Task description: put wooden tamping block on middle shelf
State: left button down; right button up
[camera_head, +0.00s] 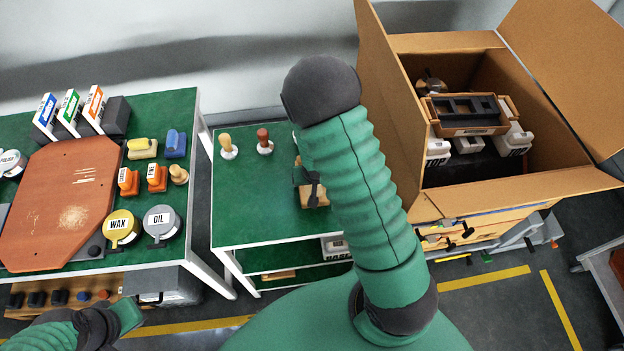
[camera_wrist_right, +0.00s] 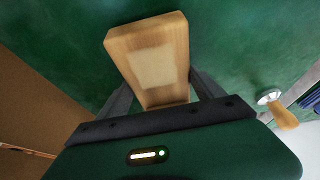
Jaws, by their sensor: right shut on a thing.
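The wooden tamping block (camera_wrist_right: 178,35) is a pale wooden block with a lighter square patch on its face. In the right wrist view it sits between the dark fingers of my right gripper (camera_wrist_right: 158,92), which is shut on it. In the head view the block (camera_head: 316,198) shows below the gripper (camera_head: 308,178), over the right part of the green-topped shelf unit (camera_head: 238,190); my arm hides part of it. I cannot tell whether it touches the top. The middle shelf (camera_head: 262,259) shows under the top. My left gripper (camera_head: 126,316) is at the lower left, its fingers unclear.
Two wooden-handled tampers (camera_head: 228,150) (camera_head: 265,145) stand on the unit's top. A white box (camera_head: 336,247) is on the shelf below, right. A large open carton (camera_head: 400,110) stands to the right. A cluttered workbench (camera_head: 170,105) stands left. The top's front left is clear.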

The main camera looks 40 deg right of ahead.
jog(key=shift+w+a+f, duration=0.1)
jog(key=shift+f, duration=0.1)
jog(key=o, duration=1.7)
